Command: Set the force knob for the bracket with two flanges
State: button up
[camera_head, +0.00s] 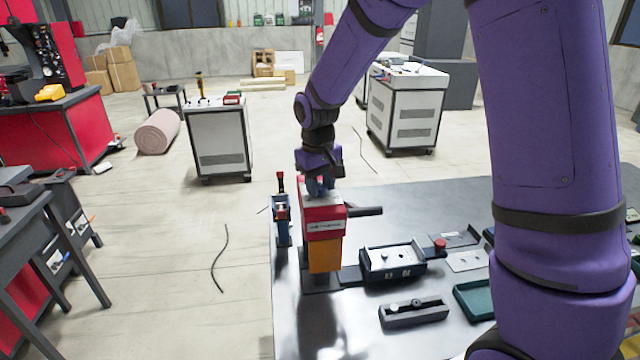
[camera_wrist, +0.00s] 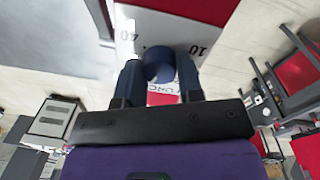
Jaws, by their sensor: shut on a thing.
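The force knob (camera_wrist: 158,58) is a dark blue round knob on a white dial plate (camera_wrist: 128,32), where "40" shows left and "10" right. The plate is on top of a press with a red head (camera_head: 322,222) and an orange front (camera_head: 325,257). My gripper (camera_wrist: 158,75) has its two blue fingers on either side of the knob, shut on it. I cannot make out a bracket with two flanges.
A dark handle (camera_head: 365,211) sticks out right of the press. A blue stand (camera_head: 282,222) is left of it. Right are a dark fixture (camera_head: 393,272), a grey tray (camera_head: 414,316) and a green tray (camera_head: 478,302). The grey table (camera_head: 350,335) is bare in front.

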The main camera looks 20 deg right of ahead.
aim_at(321, 188)
jog(key=n, duration=1.2)
dwell(0.5)
jog(key=o, duration=0.9)
jog(key=shift+r, duration=0.1)
jog(key=r, duration=1)
jog(key=shift+s+r, duration=0.25)
jog(key=shift+r, duration=0.1)
